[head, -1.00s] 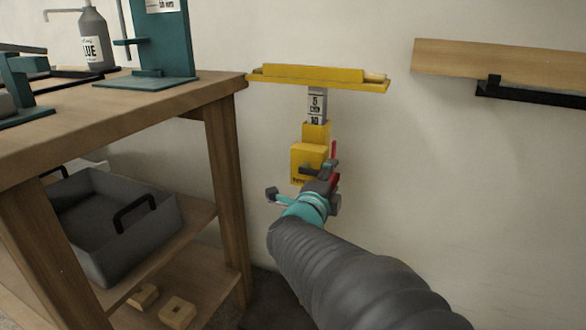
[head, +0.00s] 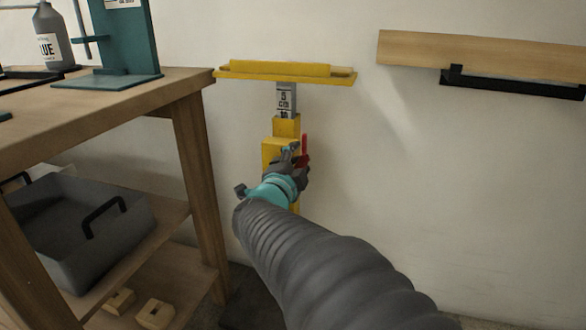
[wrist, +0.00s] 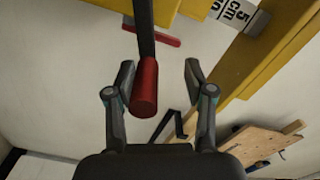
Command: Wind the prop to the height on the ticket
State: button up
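The yellow prop (head: 281,152) stands against the wall, with a flat yellow head (head: 285,76) on a grey mast. The mast carries a scale (head: 286,101) reading 5 cm and, lower, part of 10; it also shows in the wrist view (wrist: 233,12). A dark crank arm (wrist: 145,30) ends in a red grip (wrist: 145,88). My gripper (wrist: 160,72) is open, with a finger on each side of the red grip. In the head view my gripper (head: 295,153) covers part of the prop's body. A second red piece (wrist: 152,38) lies behind the crank arm.
A wooden bench (head: 190,92) stands left of the prop, with a glue bottle (head: 50,38) and a teal stand (head: 125,40) on top. A grey tray (head: 75,240) sits on its shelf. A wooden board (head: 480,52) and black bracket (head: 510,85) are at upper right.

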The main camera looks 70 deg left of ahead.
jog(key=v, duration=1.6)
jog(key=shift+b, duration=0.35)
dwell(0.9)
jog(key=shift+r, duration=0.1)
jog(key=w+a+n+p, duration=0.3)
jog(key=a+n+p, duration=0.1)
jog(key=w+a+f+n+p, duration=0.1)
jog(key=w+a+n+p, duration=0.2)
jog(key=w+a+p, duration=0.1)
jog(key=w+a+n+p, duration=0.3)
jog(key=a+n+p, duration=0.1)
jog(key=p, duration=0.1)
jog(key=shift+w+a+f+n, duration=0.2)
jog(key=shift+w+n, duration=0.1)
jog(key=shift+w, duration=0.1)
dwell(0.7)
